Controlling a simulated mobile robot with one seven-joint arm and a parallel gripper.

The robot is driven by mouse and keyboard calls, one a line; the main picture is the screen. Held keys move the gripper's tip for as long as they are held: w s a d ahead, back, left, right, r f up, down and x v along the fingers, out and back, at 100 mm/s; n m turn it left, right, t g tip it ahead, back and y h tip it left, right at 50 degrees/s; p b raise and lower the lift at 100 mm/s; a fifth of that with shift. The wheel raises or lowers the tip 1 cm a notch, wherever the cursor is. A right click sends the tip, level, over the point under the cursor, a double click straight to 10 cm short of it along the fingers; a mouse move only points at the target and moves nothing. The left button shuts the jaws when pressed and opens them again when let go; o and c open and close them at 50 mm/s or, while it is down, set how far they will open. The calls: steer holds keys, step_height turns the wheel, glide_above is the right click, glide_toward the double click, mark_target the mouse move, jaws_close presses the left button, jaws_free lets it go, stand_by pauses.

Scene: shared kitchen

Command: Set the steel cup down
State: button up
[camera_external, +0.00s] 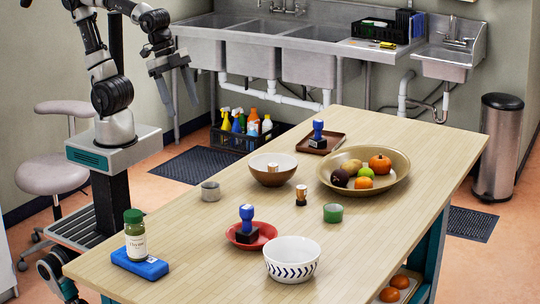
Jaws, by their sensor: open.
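The steel cup (210,191) is a small grey cup standing upright on the wooden table (185,235), towards its left side. My gripper (182,108) is raised at the upper left, well above the table height and apart from the cup. Its two fingers are spread and point down, with nothing between them. The cup's inside is too small to make out.
A brown-and-white bowl (272,170) stands right of the cup. A stamp on a red dish (250,235), a patterned white bowl (292,259), a green tin (333,213) and a fruit bowl (403,190) are further right. A jar (135,235) stands on a blue block (140,262).

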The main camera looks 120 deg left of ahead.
steer(key=s, duration=0.1)
steer(key=s+r+n+t, duration=0.1)
steer(key=s, duration=0.1)
steer(key=s+n, duration=0.1)
steer(key=shift+s+a+r, duration=0.15)
steer(key=shift+a+r, duration=0.1)
steer(key=shift+a, duration=0.05)
steer(key=shift+r, duration=0.1)
step_height(320, 180, up, 6)
steer(key=p, duration=0.6)
